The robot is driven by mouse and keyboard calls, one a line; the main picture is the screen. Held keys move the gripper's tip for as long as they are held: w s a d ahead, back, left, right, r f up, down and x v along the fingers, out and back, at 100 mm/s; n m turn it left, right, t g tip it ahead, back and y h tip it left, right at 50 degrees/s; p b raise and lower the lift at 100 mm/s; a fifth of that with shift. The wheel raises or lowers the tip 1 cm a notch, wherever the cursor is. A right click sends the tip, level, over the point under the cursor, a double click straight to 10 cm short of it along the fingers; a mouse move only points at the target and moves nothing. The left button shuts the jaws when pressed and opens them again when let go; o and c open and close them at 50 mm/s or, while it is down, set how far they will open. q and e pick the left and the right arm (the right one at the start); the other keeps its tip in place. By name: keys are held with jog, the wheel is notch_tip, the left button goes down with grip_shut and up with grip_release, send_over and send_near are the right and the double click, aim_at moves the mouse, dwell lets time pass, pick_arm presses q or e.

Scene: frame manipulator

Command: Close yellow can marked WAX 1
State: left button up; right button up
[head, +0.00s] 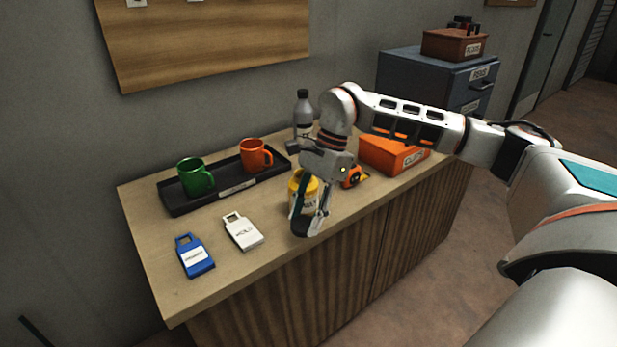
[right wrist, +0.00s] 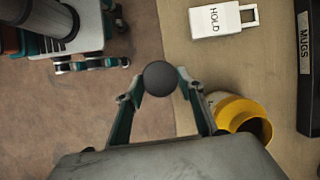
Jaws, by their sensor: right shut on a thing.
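The yellow can (head: 301,184) stands on the wooden counter, partly hidden behind my right gripper; its label is only partly visible. The right wrist view shows the can (right wrist: 236,112) with its top open and a dark inside. My right gripper (head: 309,217) points down in front of the can, near the counter's front edge. It is shut on a dark round lid (right wrist: 158,78), held between the fingertips and apart from the can. The lid also shows in the head view (head: 304,229). My left gripper is not in view.
A white HOLD tag (head: 243,231) and a blue tag (head: 195,255) lie left of the can. A black tray (head: 225,193) holds a green mug and an orange mug. A grey bottle (head: 303,110), a tape measure (head: 354,177) and an orange box (head: 394,155) stand behind or right.

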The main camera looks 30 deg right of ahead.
jog(key=s+a+f+n+g+h, duration=0.2)
jog(key=s+a+f+n, duration=0.1)
jog(key=f+n, duration=0.4)
jog(key=s+a+f+n+g+h, duration=0.2)
jog(key=s+a+f+n, duration=0.1)
jog(key=s+f+n, duration=0.3)
notch_tip(320, 180, down, 2)
jog(key=n, duration=0.3)
jog(key=shift+s+a+f+n+h, duration=0.2)
jog(key=shift+a+n+h, duration=0.1)
jog(key=shift+n, duration=0.1)
jog(key=shift+d, duration=0.1)
